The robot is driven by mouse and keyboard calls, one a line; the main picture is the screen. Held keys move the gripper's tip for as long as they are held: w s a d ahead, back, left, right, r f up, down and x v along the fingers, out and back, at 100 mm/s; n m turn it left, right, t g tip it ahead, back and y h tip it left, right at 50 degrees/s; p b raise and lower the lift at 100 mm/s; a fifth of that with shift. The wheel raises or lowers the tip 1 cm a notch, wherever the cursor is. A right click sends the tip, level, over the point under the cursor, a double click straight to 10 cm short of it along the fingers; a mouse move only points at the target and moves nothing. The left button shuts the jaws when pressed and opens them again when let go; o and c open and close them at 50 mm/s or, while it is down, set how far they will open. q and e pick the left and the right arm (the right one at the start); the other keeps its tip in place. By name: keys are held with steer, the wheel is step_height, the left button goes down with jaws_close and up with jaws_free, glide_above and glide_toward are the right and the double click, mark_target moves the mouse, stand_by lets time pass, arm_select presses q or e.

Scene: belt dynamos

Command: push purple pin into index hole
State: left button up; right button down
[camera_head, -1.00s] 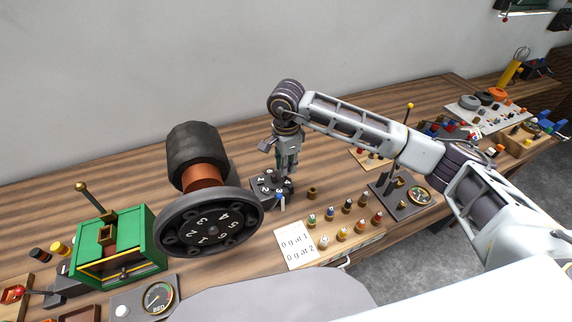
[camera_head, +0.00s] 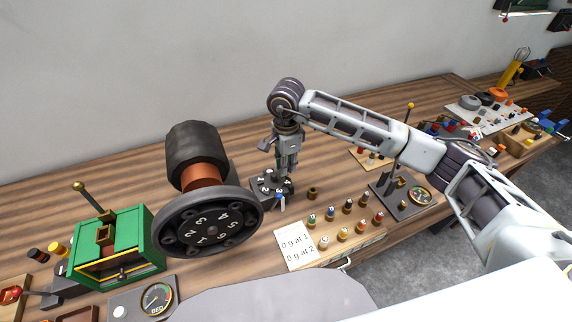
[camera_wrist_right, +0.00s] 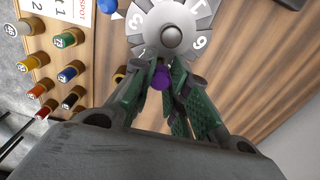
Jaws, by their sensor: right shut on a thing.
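My right gripper (camera_head: 287,173) points down at the small dark numbered index dial (camera_head: 266,187). In the right wrist view its green-padded fingers (camera_wrist_right: 163,80) are shut on the purple pin (camera_wrist_right: 160,77), a short purple cylinder close to the dial's edge. The dial shows there as a grey disc (camera_wrist_right: 143,35) with white numbers and a round centre knob (camera_wrist_right: 171,37). The index hole is hidden, and I cannot tell how far the pin is in. My left gripper is not in view.
A large numbered wheel (camera_head: 218,213) with a copper and black drum stands left of the dial. A green box (camera_head: 137,251) is further left. Several coloured pegs (camera_head: 347,206) stand in a wooden rack to the right, beside a white note card (camera_head: 295,246). Bare wood lies behind.

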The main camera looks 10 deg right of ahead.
steer(key=shift+f+b, duration=1.45)
steer(key=shift+b, duration=0.1)
stand_by(0.9)
steer(key=c, duration=1.3)
jaws_free()
steer(key=shift+r, duration=0.15)
step_height(320, 180, up, 12)
steer(key=shift+f, duration=0.15)
stand_by(0.4)
step_height(320, 180, up, 9)
steer(key=p, duration=0.9)
steer(key=shift+r+p, duration=0.6)
steer(key=shift+p, duration=0.05)
